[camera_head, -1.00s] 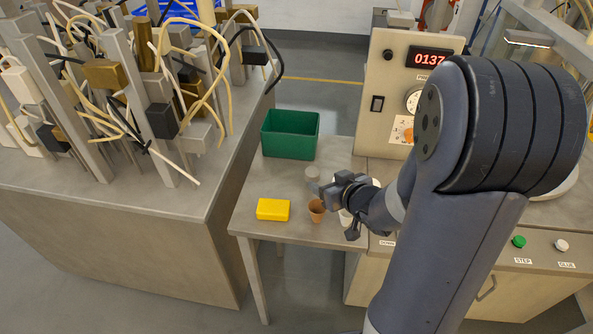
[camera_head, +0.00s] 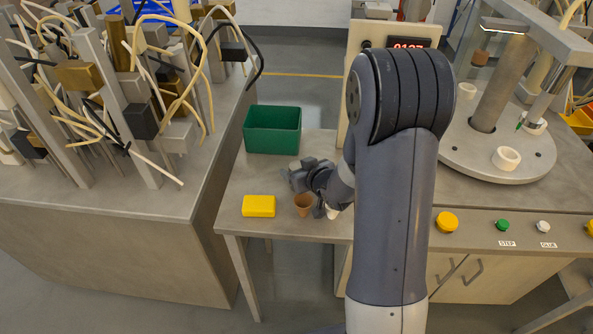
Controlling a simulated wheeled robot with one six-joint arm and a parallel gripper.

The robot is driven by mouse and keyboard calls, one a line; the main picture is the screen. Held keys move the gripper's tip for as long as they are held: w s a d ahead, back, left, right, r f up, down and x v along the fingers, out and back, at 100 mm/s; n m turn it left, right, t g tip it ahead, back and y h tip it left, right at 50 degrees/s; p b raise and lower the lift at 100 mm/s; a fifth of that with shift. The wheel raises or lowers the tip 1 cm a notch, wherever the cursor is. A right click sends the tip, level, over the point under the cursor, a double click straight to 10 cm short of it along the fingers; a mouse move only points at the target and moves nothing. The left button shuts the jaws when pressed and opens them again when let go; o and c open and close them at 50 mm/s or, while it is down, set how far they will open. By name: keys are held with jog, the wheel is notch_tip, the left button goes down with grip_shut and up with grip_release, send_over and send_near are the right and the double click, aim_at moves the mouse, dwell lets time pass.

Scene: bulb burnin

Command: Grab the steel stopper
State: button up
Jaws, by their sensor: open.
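My gripper (camera_head: 304,192) is open, low over the small table, with one finger at the back left and the other at the front right. No steel stopper can be made out clearly now. A small grey cylinder, possibly the steel stopper, stood there in the earlier view; its place is now largely covered by my gripper. A brown tapered stopper (camera_head: 304,206) stands just in front of my gripper. A white piece (camera_head: 332,212) shows partly beside the front finger. I cannot tell whether my fingers touch any of these.
A yellow block (camera_head: 258,206) lies on the small table (camera_head: 235,185) to the left. A green bin (camera_head: 272,130) stands behind. The round metal turntable (camera_head: 455,160) and buttons are at the right. A bench with posts and cables is at the left.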

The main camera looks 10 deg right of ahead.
jog(key=c, duration=1)
jog(key=shift+c, duration=0.8)
jog(key=shift+r, duration=0.15)
